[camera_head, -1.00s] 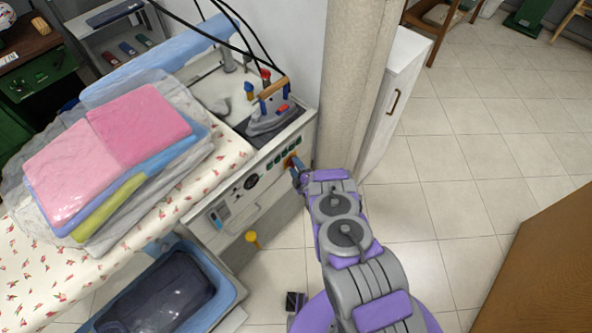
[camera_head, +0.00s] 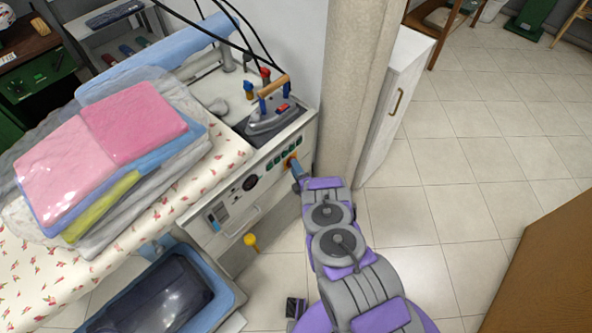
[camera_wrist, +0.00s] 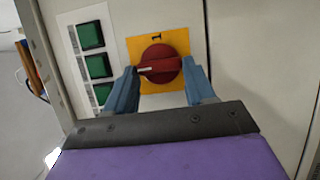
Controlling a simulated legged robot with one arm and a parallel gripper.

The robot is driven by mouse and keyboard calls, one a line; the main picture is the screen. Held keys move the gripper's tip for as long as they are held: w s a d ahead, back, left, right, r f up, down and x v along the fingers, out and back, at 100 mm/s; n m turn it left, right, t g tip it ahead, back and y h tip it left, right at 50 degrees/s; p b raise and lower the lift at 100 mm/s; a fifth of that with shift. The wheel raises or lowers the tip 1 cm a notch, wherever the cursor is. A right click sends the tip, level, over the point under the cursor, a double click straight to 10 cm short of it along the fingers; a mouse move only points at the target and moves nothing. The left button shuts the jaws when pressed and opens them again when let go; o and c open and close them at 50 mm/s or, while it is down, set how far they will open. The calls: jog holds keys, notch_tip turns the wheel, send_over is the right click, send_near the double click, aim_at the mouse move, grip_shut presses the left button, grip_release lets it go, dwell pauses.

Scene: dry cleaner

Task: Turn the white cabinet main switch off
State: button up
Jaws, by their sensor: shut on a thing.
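The main switch is a round red knob (camera_wrist: 160,65) on a yellow plate (camera_wrist: 178,41) set in the white cabinet front (camera_head: 240,190). A "1" is printed above the knob, and the knob's white pointer line lies nearly level, towards the left in the wrist view. My gripper (camera_wrist: 162,80) has one blue finger on each side of the knob and is shut on it. In the head view my gripper (camera_head: 297,172) is at the cabinet's right end, and only a bit of the orange-yellow plate (camera_head: 289,162) shows beside it.
Green push buttons (camera_wrist: 92,36) sit just left of the knob. An iron (camera_head: 270,115) stands on the cabinet top. Folded laundry (camera_head: 110,150) lies on the flowered board, and a blue tub (camera_head: 225,285) is below.

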jog(key=shift+s+a+f, duration=0.15)
jog(key=shift+s+f, duration=0.05)
jog(key=shift+f, duration=0.1)
jog(key=o, duration=0.8)
jog(key=shift+o, duration=1.2)
jog(key=shift+w+r, duration=0.1)
jog(key=shift+r, duration=0.05)
jog(key=v, duration=1.7)
